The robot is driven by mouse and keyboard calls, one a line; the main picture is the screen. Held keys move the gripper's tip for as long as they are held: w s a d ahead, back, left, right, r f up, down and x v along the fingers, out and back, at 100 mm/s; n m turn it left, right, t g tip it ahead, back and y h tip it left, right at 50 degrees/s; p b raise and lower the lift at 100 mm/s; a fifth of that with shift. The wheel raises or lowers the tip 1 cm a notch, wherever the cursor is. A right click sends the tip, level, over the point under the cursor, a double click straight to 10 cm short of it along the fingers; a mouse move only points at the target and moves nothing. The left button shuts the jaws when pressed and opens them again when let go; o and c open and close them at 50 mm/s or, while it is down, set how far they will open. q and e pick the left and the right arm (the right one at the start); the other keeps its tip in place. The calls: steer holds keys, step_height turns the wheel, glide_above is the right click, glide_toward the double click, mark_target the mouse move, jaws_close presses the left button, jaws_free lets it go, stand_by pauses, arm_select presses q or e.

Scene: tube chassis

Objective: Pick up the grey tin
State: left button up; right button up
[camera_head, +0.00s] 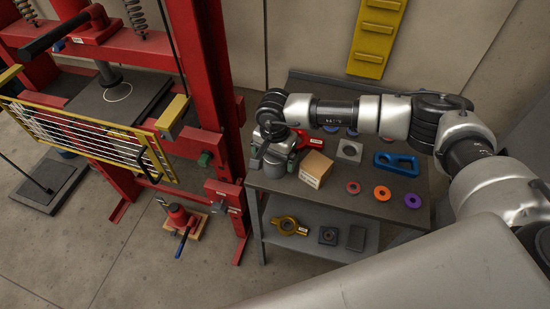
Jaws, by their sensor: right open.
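The grey tin (274,169) stands at the left end of the dark metal bench top (375,205), close to the red press frame. My right arm reaches in from the right, and my right gripper (268,156) is right over the tin with its jaws open. The gripper hides the top of the tin. I cannot tell whether the fingers touch it. My left gripper is not in view.
A cardboard box (316,168) stands close right of the tin, with a red part (305,139) behind. A grey block (349,152), blue part (397,163) and small coloured rings lie further right. The red press frame (207,80) rises at left. A lower shelf (335,228) holds several parts.

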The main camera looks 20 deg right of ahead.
steer(key=shift+f, duration=1.45)
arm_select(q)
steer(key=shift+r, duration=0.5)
arm_select(e)
steer(key=shift+r, duration=0.1)
steer(key=c, duration=1.1)
